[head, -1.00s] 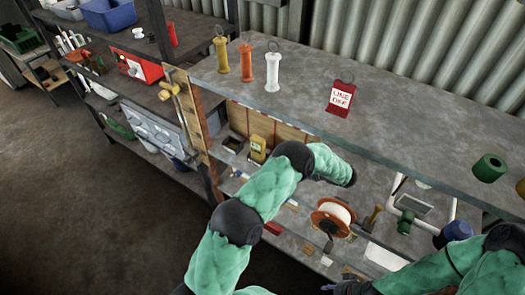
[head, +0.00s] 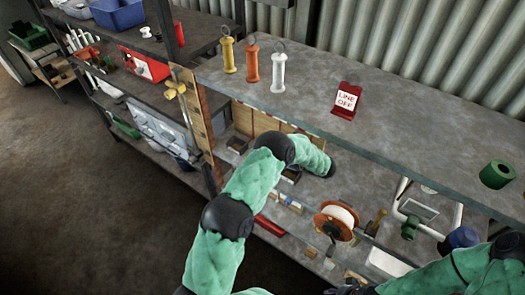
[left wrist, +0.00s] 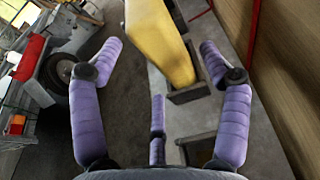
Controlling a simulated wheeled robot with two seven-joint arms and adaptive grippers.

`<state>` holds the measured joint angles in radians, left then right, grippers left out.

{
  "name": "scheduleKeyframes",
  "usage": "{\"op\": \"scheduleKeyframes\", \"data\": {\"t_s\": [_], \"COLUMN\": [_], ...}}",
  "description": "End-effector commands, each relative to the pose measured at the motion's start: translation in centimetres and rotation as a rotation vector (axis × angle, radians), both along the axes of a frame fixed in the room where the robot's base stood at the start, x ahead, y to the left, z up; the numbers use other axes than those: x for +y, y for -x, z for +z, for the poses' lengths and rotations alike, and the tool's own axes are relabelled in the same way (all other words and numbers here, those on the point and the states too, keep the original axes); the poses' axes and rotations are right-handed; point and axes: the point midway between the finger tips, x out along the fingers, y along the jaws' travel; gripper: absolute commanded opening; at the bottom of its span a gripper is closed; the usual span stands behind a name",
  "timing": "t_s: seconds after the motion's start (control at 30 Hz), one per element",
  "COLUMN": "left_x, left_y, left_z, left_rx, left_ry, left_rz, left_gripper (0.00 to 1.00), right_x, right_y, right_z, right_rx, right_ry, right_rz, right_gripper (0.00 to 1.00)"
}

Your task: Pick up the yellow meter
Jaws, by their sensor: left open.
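The yellow meter (left wrist: 160,40) fills the top middle of the left wrist view as a long yellow block. Its lower end is beside or over a dark open-topped holder (left wrist: 198,92); I cannot tell if it sits inside. My left gripper (left wrist: 161,47) is open, with purple fingers on both sides of the meter and a third finger below. I see gaps between the fingers and the meter. In the head view the meter and the left gripper are hidden behind my left arm. My right gripper (head: 347,286) is partly in view at the bottom edge, small and dark.
The upper shelf (head: 400,140) overhangs the work area. It bears yellow, orange and white insulators (head: 278,72), a red "LINE OFF" sign (head: 346,100) and a green roll (head: 496,174). An orange cable reel (head: 335,220) stands below. A wooden panel (head: 192,110) closes the left end.

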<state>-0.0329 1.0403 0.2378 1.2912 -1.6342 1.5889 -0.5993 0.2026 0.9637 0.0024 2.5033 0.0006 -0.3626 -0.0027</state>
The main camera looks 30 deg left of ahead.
Motion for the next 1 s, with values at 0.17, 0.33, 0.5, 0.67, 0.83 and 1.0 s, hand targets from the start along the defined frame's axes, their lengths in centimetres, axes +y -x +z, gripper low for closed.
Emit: {"op": "scheduleKeyframes", "data": {"t_s": [0.17, 0.33, 0.5, 0.67, 0.83, 1.0], "left_x": [2.8, 4.9, 5.7, 5.7, 5.6, 5.6], "left_y": [-0.1, -0.3, -0.4, -0.4, -0.4, -0.4], "left_z": [-0.7, -1.3, -1.5, -1.5, -1.5, -1.4], "left_rx": [0.002, 0.0, 0.0, -0.001, -0.001, -0.002], "left_ry": [0.001, 0.001, 0.001, 0.001, 0.001, 0.0], "left_rz": [0.005, 0.003, 0.002, 0.001, 0.001, 0.002], "left_gripper": [0.77, 0.77, 0.77, 0.77, 0.37, 0.02], "right_x": [0.0, 0.0, 0.0, 0.0, 0.0, 0.0], "right_y": [0.0, 0.0, 0.0, 0.0, 0.0, 0.0], "right_z": [-0.2, -0.4, -0.4, -0.4, -0.4, -0.4], "right_rx": [0.0, 0.0, 0.0, 0.0, 0.0, 0.0], "right_ry": [0.0, 0.0, 0.0, 0.0, 0.0, 0.0], "right_rz": [0.0, 0.0, 0.0, 0.0, 0.0, 0.0], "right_gripper": [0.4, 0.4, 0.4, 0.4, 0.4, 0.4]}}
